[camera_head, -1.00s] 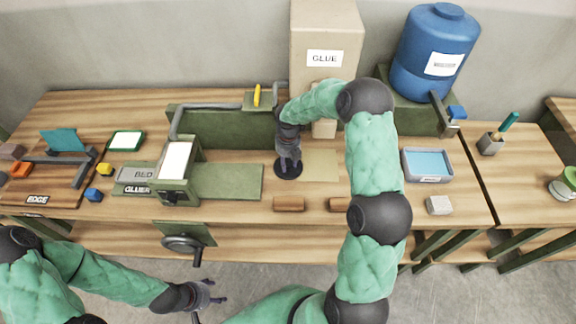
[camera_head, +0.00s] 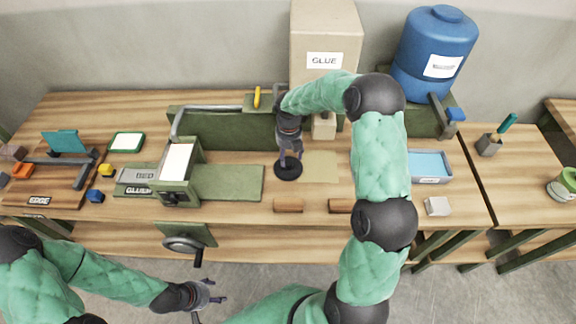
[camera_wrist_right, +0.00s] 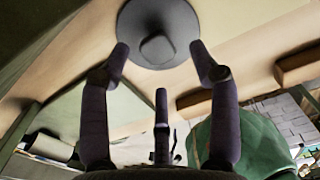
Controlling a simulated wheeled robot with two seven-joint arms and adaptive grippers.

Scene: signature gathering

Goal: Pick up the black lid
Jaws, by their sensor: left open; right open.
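The black lid (camera_head: 288,172) is a dark round disc lying on the wooden bench, right of the green press bed. In the right wrist view the lid (camera_wrist_right: 174,22) shows its raised centre knob, ahead of the fingertips. My right gripper (camera_head: 290,158) is over the lid, pointing down. In the right wrist view my right gripper (camera_wrist_right: 158,55) has its fingers spread, with the knob roughly between and beyond the tips; contact cannot be told. My left gripper (camera_head: 212,297) is open and empty, low in front of the bench.
A green press (camera_head: 180,172) stands left of the lid. Two brown blocks (camera_head: 289,205) (camera_head: 341,205) lie at the bench's front edge. A glue box (camera_head: 324,40), a blue barrel (camera_head: 434,55) and a blue-filled tray (camera_head: 430,166) stand behind and right.

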